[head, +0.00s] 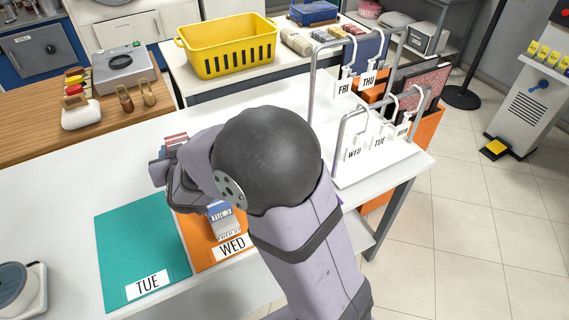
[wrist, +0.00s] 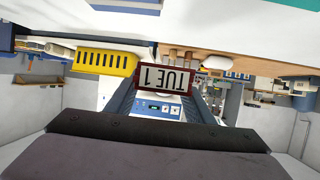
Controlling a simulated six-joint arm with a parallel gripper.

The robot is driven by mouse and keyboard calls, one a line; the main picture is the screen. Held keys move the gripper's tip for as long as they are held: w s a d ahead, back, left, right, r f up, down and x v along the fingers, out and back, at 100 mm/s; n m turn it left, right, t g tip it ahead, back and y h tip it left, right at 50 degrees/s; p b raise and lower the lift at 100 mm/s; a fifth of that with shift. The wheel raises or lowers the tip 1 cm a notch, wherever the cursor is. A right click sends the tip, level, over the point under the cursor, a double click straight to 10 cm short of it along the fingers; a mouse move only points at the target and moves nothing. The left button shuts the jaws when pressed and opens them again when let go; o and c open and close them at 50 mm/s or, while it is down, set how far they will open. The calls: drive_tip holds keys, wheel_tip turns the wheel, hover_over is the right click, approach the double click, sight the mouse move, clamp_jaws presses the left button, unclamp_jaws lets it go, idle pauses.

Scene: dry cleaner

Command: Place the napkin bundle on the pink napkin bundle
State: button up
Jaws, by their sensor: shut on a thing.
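My gripper (head: 168,158) is shut on a napkin bundle and holds it above the white table. Its red-striped edge (head: 176,138) shows past the gripper in the head view. In the wrist view the held bundle (wrist: 165,78) is dark red with a white TUE 1 label, between the fingers. On the orange WED mat (head: 196,257), partly behind my arm, a bundle labelled TUE 3 (head: 220,214) appears to lie on another with a WED label (head: 230,235). I cannot make out a clearly pink bundle; my arm hides part of the mat.
A teal TUE mat (head: 130,245) lies bare at left. A white rack with metal loops (head: 375,150) stands to the right with day tags.

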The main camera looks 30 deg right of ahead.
drive_tip(key=d+r+p, duration=0.2)
drive_tip(key=d+p, duration=0.2)
drive_tip(key=d, duration=0.6)
drive_tip(key=s+d+n+y+p, duration=0.1)
drive_tip(key=s+d+p, duration=0.95)
drive_tip(key=d, duration=0.55)
drive_tip(key=shift+s+f, duration=0.25)
drive_tip(key=shift+f, duration=1.5)
drive_tip(key=shift+s+f, duration=0.3)
drive_tip(key=shift+f, duration=1.45)
drive_tip(key=shift+s+f, duration=0.25)
drive_tip(key=shift+f, duration=1.5)
drive_tip(key=shift+f, duration=0.15)
drive_tip(key=o, duration=0.6)
drive_tip(key=shift+f, duration=0.1)
drive_tip(key=o, duration=0.5)
